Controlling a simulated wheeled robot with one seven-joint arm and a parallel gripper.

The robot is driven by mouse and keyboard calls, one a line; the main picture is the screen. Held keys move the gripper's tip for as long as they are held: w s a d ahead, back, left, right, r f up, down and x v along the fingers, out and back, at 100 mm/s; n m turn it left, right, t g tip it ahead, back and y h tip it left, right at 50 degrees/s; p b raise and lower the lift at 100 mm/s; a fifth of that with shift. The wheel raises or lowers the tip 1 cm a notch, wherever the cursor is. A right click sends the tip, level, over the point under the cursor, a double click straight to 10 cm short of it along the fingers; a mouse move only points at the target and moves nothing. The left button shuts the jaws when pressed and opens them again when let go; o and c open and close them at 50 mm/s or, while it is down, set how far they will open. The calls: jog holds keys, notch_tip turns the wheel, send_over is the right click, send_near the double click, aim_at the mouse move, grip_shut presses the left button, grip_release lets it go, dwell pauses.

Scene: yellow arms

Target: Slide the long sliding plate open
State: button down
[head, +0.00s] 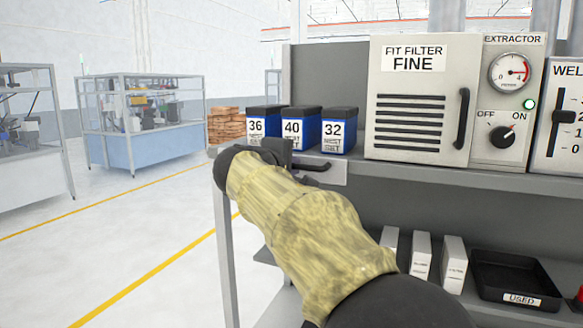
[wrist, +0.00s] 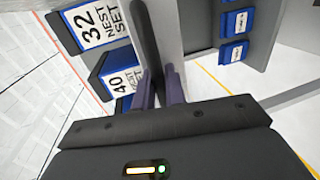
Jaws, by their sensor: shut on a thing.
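The sliding plate (head: 331,174) is a grey panel at the shelf's front edge, below the blue boxes in the head view. A dark bar handle (head: 318,166) is on it. In the wrist view the handle (wrist: 146,45) runs down between the two fingers, with a grey surface (wrist: 170,35) beside it. My gripper (wrist: 160,88) is shut on the handle; its fingertips are partly hidden in the head view, where my arm covers the left part of the plate. How far the plate is open cannot be told.
Blue boxes marked 36 (head: 262,127), 40 (head: 300,129) and 32 (head: 338,132) stand just above the plate. A filter cabinet (head: 420,100) and extractor panel (head: 507,100) are to the right. Below are white cartons (head: 421,257) and a black tray (head: 514,280). The floor at left is open.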

jog(key=shift+f+b, duration=0.5)
jog(key=shift+f, duration=0.35)
jog(key=shift+r, duration=0.1)
jog(key=c, duration=1.8)
grip_release()
jog(key=shift+s, duration=0.1)
jog(key=b+v, duration=0.6)
jog(key=v, duration=1.1)
jog(key=shift+s, duration=0.15)
